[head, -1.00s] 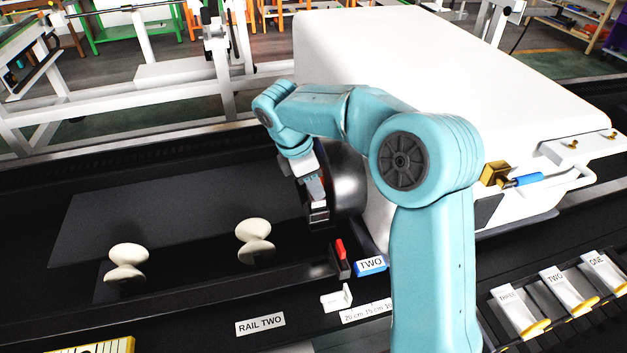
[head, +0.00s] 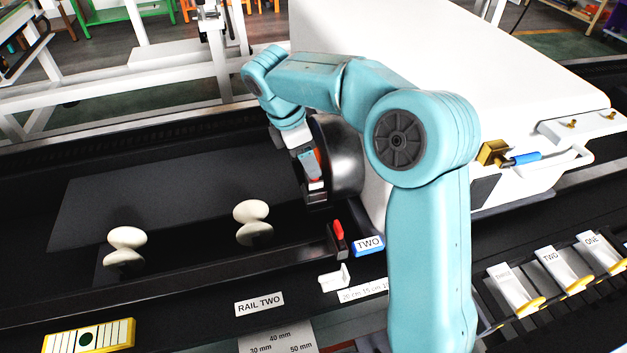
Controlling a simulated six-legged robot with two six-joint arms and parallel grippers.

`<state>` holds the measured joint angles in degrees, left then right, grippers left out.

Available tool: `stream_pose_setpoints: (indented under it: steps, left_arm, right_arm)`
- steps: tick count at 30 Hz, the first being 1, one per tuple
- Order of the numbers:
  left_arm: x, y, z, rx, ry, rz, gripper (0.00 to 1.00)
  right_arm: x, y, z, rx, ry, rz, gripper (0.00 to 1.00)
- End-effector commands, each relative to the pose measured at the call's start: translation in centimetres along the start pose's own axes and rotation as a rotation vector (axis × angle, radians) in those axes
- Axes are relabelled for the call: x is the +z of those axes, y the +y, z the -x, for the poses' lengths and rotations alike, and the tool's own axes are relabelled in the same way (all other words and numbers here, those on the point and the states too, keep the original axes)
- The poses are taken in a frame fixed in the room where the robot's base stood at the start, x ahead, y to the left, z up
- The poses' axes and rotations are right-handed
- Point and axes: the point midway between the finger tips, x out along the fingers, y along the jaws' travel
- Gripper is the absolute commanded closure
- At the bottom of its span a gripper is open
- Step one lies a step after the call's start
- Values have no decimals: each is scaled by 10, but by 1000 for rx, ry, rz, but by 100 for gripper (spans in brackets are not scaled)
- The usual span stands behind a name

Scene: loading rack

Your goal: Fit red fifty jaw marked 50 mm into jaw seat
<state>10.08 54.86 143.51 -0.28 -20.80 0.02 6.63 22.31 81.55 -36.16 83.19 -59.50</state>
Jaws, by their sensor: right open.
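My right gripper (head: 313,180) hangs beside the round dark chuck (head: 345,165) on the face of the white machine. It is open. A small red part (head: 317,156) shows at the gripper, against the chuck; I cannot tell whether it is the red fifty jaw, and no mark on it can be read. The jaw seat is not clearly visible, as the gripper and my right arm cover that area. A grey plate (head: 279,341) marked 30 mm, 40 mm and 50 mm shows at the bottom edge. My left gripper is not in view.
The white machine (head: 420,70) stands behind my right arm. A red lever (head: 338,230) stands beside a blue TWO tag (head: 368,245). Two pale knobs (head: 126,238) (head: 251,211) stand on the dark bed.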

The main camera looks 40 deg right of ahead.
Motion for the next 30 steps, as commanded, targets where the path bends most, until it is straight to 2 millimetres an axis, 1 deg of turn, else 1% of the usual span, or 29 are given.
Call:
stream_pose_setpoints:
  steps: [1,9,12,15,18,21,30]
  left_arm:
    - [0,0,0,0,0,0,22]
    - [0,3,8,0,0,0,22]
    - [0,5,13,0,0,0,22]
    - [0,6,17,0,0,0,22]
    - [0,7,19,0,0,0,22]
    - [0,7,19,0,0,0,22]
    - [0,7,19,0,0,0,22]
  right_arm:
    - [-1,1,14,6,2,1,34]
    - [-1,0,88,5,4,0,34]
    - [0,0,109,3,2,1,34]
    - [0,0,125,2,1,0,34]
    - [0,0,134,1,1,0,34]
    - [0,0,137,1,1,1,34]
    - [0,0,137,1,1,0,34]
